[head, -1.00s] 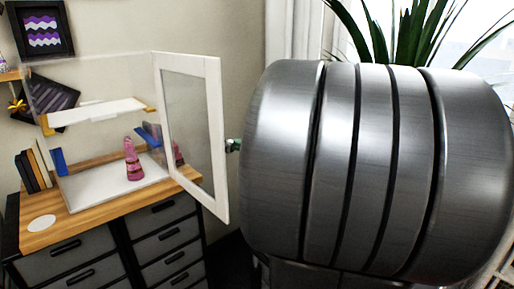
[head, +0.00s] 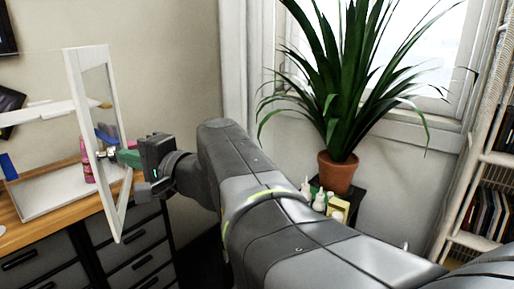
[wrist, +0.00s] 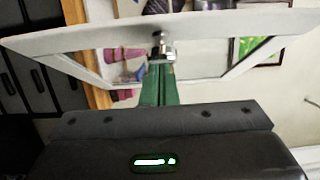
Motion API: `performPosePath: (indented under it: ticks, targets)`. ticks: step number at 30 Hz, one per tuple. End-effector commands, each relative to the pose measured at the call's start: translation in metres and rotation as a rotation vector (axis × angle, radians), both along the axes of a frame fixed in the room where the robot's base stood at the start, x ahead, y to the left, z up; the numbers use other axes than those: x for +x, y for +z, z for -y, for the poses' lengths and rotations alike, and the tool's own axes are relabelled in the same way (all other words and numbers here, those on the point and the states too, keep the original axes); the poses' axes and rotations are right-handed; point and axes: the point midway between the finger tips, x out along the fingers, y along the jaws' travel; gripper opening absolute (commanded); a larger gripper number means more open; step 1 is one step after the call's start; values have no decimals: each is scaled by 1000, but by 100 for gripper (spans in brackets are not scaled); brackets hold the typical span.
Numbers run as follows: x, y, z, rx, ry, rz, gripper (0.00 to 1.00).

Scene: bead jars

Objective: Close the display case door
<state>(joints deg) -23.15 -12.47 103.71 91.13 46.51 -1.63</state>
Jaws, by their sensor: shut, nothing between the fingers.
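The display case door (head: 73,95) is a white frame with a clear pane, standing open and seen at a steep angle in the head view. It crosses the upper part of the wrist view (wrist: 60,44). Its small metal knob (head: 106,154) is also near the top centre of the wrist view (wrist: 162,44). My gripper (head: 122,156) has green fingers, shut and empty, with their tips right at the knob; I cannot tell whether they touch. The display case (head: 48,199) is partly cut off at left. A pink ringed object (head: 86,163) stands in it, partly behind the door.
The case stands on a wooden-topped cabinet (head: 62,221) with dark drawers. A potted plant (head: 338,172) stands by the window, with small bottles (head: 305,187) beside it. A shelf with books (head: 487,215) is at right. My arm crosses the lower middle.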

Motion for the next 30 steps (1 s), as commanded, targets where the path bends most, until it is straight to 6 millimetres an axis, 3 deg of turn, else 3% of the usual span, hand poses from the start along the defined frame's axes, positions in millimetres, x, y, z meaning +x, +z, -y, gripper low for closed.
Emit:
performPosePath:
  ticks: [13,30]
  targets:
    - [-37,-1,-69,0,8,0,0]
    - [-57,-2,-163,-2,4,0,0]
